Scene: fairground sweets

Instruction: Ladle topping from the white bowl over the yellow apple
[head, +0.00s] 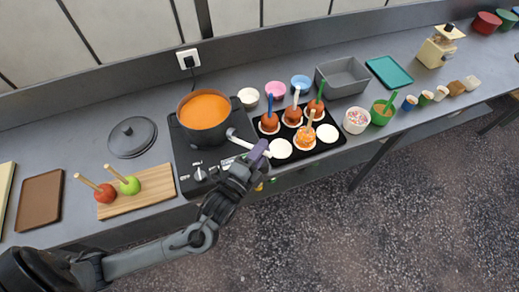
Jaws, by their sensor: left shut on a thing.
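My left gripper (262,153) is shut on a pale grey ladle-like tool (240,141) at the front edge of the hob. The tool's rounded end points up and left, near the pot. One white bowl (355,120) holds coloured sprinkles, right of the black tray. Another whitish bowl (248,97) stands behind the tray; its contents are unclear. No plainly yellow apple shows. An orange-coated apple with yellowish patches and a tan stick (306,138) sits at the tray's front, right of my gripper. My right gripper is not in view.
A pot of orange liquid (205,108) stands on the hob. Coated apples with blue, white and green sticks share the black tray (297,155). Red (106,193) and green (130,185) apples lie on a wooden board.

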